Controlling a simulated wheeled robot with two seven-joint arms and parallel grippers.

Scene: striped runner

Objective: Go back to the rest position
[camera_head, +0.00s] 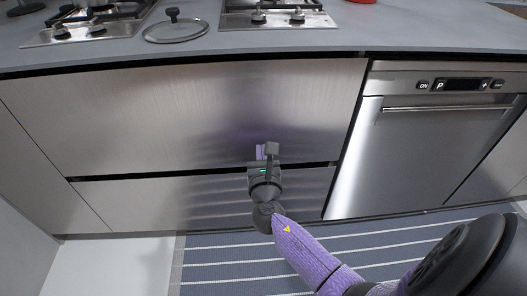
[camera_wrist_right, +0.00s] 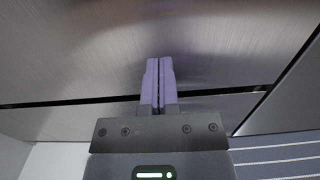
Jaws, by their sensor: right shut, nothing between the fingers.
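My right gripper (camera_head: 267,152) is in front of the metal drawer fronts, near the dark gap between the upper drawer (camera_head: 200,110) and the lower drawer (camera_head: 150,203). In the right wrist view its two purple fingers (camera_wrist_right: 159,82) are pressed together with nothing between them. Both drawers look closed. I cannot tell whether the fingertips touch the drawer front. My left gripper is not in view.
A grey countertop (camera_head: 370,30) runs above the drawers, with gas hobs (camera_head: 275,15) and a glass lid (camera_head: 175,29) on it. A dishwasher (camera_head: 430,140) stands to the right. A striped runner (camera_head: 225,265) lies on the floor.

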